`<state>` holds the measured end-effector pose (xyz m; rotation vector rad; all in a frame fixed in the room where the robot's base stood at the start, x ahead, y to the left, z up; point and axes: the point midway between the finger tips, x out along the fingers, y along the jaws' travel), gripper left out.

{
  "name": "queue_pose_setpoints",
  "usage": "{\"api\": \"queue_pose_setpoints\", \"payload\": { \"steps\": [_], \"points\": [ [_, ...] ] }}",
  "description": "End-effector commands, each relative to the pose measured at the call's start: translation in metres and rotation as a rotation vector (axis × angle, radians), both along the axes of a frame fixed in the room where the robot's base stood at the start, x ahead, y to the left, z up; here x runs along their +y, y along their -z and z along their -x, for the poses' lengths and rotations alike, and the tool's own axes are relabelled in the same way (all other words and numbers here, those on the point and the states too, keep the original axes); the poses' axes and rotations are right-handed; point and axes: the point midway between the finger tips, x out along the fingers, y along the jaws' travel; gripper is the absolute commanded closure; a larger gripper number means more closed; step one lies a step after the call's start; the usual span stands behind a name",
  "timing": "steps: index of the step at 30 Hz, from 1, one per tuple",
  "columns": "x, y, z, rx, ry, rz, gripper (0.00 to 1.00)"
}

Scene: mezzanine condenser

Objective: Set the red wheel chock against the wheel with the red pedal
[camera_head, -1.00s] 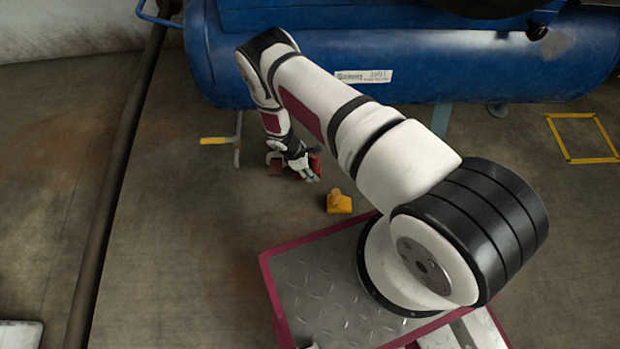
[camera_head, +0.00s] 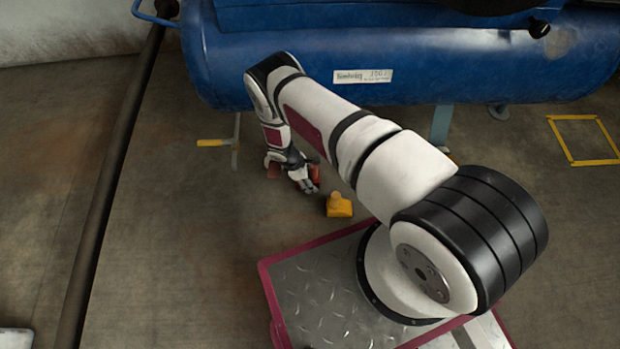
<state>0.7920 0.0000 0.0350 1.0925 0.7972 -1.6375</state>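My gripper (camera_head: 307,186) is low over the floor in front of the blue tank, pointing down. A small red piece (camera_head: 315,173), which looks like the red wheel chock, shows right at the fingers on their right side. It is partly hidden, and I cannot tell whether the fingers are closed on it. Another red piece (camera_head: 273,171), perhaps the red pedal, shows just left of my wrist. The wheel by it is hidden behind my arm or too small to make out. A yellow chock (camera_head: 338,206) with a knob stands on the floor right of my gripper.
A yellow pedal (camera_head: 212,142) on a grey bar is at the left. The blue tank (camera_head: 420,65) on legs spans the back. A dark pipe (camera_head: 110,180) runs along the left floor. A yellow-outlined square (camera_head: 583,161) is at the right. Left floor is open.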

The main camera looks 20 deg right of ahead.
Motion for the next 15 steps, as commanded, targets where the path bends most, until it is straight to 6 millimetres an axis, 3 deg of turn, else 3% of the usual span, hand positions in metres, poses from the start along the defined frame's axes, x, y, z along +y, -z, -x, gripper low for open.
{"api": "queue_pose_setpoints", "payload": {
  "steps": [11,15],
  "points": [
    [0.000,-0.003,-0.001,-0.001,0.000,0.000,0.34],
    [0.006,-0.020,-0.003,-0.002,-0.001,0.000,0.34]
  ]
}}
